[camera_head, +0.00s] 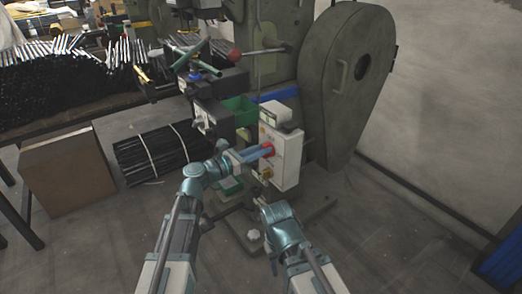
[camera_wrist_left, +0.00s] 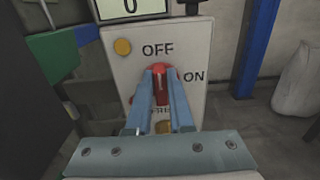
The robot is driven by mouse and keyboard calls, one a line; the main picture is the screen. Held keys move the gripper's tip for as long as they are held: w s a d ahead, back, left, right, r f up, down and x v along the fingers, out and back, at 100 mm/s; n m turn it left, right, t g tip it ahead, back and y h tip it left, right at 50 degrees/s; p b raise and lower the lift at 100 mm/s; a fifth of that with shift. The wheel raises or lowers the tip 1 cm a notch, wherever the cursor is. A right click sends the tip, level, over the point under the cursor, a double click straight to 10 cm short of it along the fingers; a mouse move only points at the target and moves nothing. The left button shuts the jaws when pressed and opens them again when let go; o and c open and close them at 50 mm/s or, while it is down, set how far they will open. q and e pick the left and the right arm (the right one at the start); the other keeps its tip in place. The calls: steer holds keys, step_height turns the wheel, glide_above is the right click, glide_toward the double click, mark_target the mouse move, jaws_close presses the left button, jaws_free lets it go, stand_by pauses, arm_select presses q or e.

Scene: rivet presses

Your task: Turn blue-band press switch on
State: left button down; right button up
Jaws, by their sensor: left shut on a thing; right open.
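The press with the blue band (camera_head: 276,95) stands in the middle of the head view. Its pale switch box (camera_head: 290,158) is on the front and carries a red switch knob (camera_wrist_left: 160,70). The left wrist view shows OFF above the knob and ON to its right. My left gripper (camera_head: 264,152) is shut on the red knob, with one finger on each side. The knob seems to point up toward OFF, but the fingers hide much of it. My right gripper (camera_head: 265,204) is open and empty, below the box and apart from it.
A dark green wheel guard (camera_head: 345,90) rises to the right of the box. A yellow button (camera_wrist_left: 122,47) is left of OFF. A bundle of black rods (camera_head: 150,155) and a cardboard box (camera_head: 68,172) are left.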

stand_by(0.4)
arm_select(q)
steer(key=shift+s+d+f+m+b, duration=0.15)
steer(key=shift+s+f+m+b, duration=0.1)
steer(key=shift+m, duration=2.75)
steer(key=shift+s+d+f+m+b, duration=0.1)
steer(key=shift+s+f+m+b, duration=0.1)
steer(key=shift+m, duration=2.8)
steer(key=shift+s+d+f+m+b, duration=0.15)
steer(key=shift+f+m+b, duration=0.1)
steer(key=shift+m, duration=2.75)
steer(key=c, duration=0.8)
jaws_free()
steer(key=v, duration=1.3)
steer(key=shift+s+a, duration=0.25)
steer(key=shift+a, duration=0.1)
